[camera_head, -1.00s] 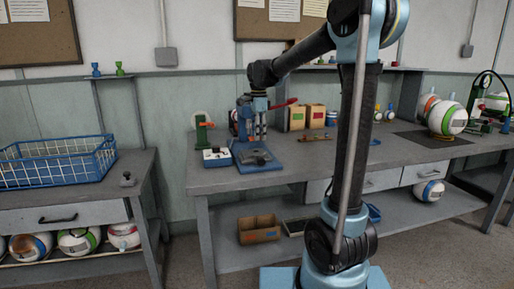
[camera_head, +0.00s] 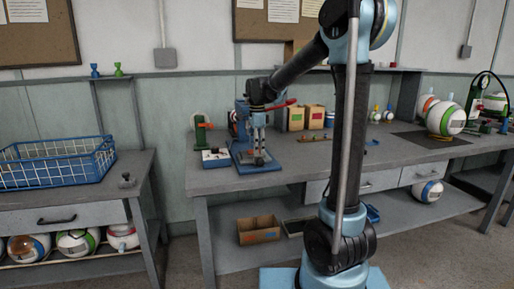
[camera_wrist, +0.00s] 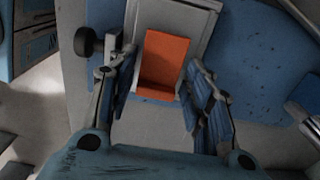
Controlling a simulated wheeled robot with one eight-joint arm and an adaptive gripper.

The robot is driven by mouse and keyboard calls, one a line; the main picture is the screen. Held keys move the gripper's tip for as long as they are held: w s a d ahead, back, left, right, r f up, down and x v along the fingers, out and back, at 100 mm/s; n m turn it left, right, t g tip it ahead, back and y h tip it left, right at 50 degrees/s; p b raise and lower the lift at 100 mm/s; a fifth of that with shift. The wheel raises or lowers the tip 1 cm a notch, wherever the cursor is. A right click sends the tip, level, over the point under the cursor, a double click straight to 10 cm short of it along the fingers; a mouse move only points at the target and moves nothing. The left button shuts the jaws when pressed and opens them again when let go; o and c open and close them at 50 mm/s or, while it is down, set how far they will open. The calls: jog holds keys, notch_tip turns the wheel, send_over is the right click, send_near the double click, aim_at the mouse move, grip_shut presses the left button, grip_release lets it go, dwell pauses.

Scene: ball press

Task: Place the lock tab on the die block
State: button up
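The lock tab (camera_wrist: 166,60) is an orange, bent piece between the two fingers of my gripper (camera_wrist: 158,88) in the wrist view. I cannot tell whether the tab touches the block.
A red press lever (camera_head: 284,104) sticks out beside my wrist. A white and blue control box (camera_head: 216,158) and a green stand (camera_head: 201,130) are left of the press. Cardboard boxes (camera_head: 304,118) stand behind right. A black knob (camera_wrist: 86,42) is close to the left finger.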

dwell(0.3)
notch_tip(320, 180, up, 12)
jog(key=shift+r, duration=0.15)
dwell(0.4)
jog(key=s+d+f+n+t, duration=0.1)
jog(key=s+d+f+n, duration=0.3)
jog(key=s+d, duration=0.35)
jog(key=s+d+f+n, duration=0.3)
jog(key=s+d+f, duration=0.1)
jog(key=s+d, duration=0.4)
jog(key=s+d+f+n, duration=0.3)
jog(key=s+f+n, duration=0.1)
jog(key=s+f, duration=0.4)
jog(key=s+d+f+n+t, duration=0.1)
jog(key=s+d+f+n, duration=0.2)
jog(key=s+f, duration=0.5)
jog(key=shift+s+f+n, duration=0.15)
jog(key=shift+n, duration=0.35)
jog(key=shift+w+f, duration=0.2)
jog(key=shift+w, duration=0.25)
